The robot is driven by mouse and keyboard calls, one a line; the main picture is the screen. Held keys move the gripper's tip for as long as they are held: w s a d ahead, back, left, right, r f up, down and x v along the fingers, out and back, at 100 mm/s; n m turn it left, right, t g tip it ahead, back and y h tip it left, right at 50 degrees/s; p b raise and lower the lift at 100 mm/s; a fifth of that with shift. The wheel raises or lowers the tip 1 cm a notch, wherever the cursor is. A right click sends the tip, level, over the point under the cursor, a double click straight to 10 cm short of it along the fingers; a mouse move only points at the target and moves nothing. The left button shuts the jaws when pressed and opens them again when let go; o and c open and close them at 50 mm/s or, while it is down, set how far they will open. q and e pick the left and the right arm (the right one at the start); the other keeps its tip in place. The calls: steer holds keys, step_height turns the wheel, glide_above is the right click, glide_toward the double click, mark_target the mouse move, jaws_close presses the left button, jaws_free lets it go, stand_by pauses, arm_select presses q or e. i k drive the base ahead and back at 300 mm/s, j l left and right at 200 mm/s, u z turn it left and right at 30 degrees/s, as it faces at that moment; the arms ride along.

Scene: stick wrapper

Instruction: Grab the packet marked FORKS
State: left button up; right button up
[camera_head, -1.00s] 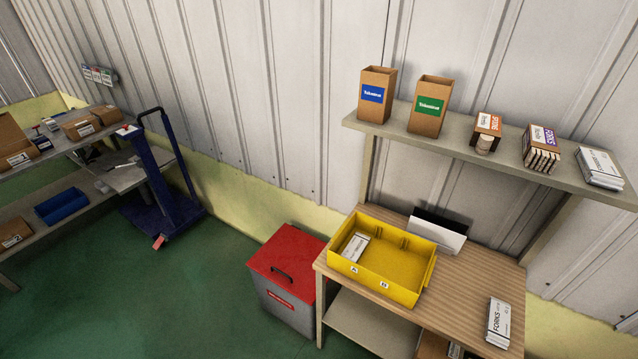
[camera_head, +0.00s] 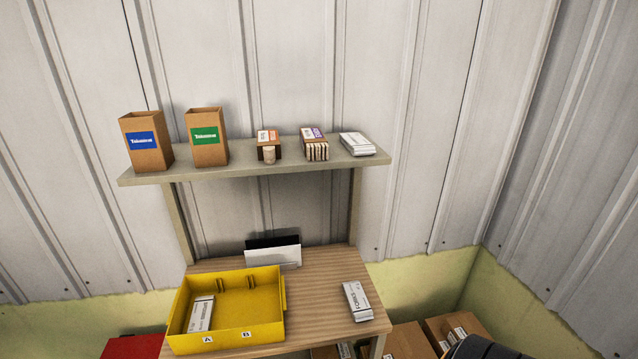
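A white packet marked FORKS (camera_head: 357,301) lies on the right part of the wooden table, near its right edge. Its dark lettering runs along its length. Another white packet (camera_head: 201,314) lies inside the yellow bin, on the side labelled A; its lettering is too small to read surely. A small box with a purple label (camera_head: 314,143) stands on the shelf; its label is not readable now. Neither of my grippers shows in the head view.
The yellow bin (camera_head: 281,309) takes up the table's left part. A white and black holder (camera_head: 273,251) stands at the table's back. The shelf (camera_head: 230,172) overhangs the back, carrying cartons, small boxes and white packets. Cardboard boxes (camera_head: 409,341) sit lower right. Bare wood (camera_head: 313,290) lies between bin and packet.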

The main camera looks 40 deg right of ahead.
mark_target(358, 302)
steer(key=z, duration=1.7)
